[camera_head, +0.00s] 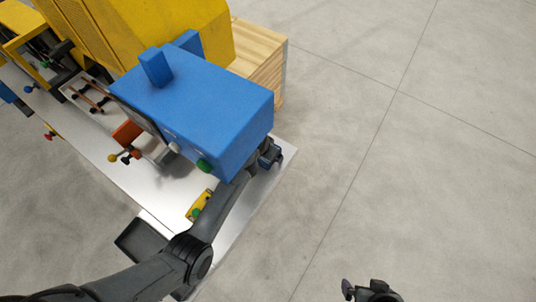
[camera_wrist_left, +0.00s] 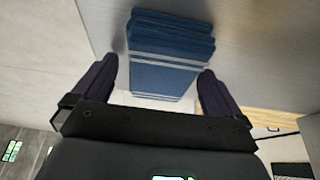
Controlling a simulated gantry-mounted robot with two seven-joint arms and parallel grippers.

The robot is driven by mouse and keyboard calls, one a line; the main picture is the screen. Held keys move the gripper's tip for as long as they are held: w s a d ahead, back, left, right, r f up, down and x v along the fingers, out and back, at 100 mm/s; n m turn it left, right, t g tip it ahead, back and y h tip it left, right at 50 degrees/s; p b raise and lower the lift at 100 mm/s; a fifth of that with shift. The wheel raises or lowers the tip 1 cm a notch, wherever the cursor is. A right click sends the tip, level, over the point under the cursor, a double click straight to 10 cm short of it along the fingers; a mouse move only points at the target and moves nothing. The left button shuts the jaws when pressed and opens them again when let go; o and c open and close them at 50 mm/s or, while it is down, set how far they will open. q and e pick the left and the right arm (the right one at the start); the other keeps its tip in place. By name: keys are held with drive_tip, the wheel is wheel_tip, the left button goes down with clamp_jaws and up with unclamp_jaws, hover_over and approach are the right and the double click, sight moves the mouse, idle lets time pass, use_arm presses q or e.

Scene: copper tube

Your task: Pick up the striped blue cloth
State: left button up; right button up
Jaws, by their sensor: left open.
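The striped blue cloth (camera_wrist_left: 168,55) is folded in layers, blue with pale stripes, and lies on a light surface in the left wrist view. My left gripper (camera_wrist_left: 158,88) is open, with one dark finger on each side of the cloth's near part. I cannot tell whether the fingers touch it. In the head view my left gripper (camera_head: 270,154) is at the table's right end, partly hidden behind the blue machine. A small bit of dark blue shows there, too small to tell apart. My right gripper (camera_head: 366,290) is at the bottom edge, over the floor, away from the table.
A large blue box-shaped machine (camera_head: 205,105) with a green button stands on the metal table (camera_head: 160,203), close to my left arm. A yellow machine (camera_head: 120,35) and a wooden crate (camera_head: 262,58) are behind it. A yellow button box (camera_head: 197,207) is near the front edge. The floor at right is clear.

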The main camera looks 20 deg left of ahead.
idle(0.3)
use_arm(q)
drive_tip(key=c, duration=1)
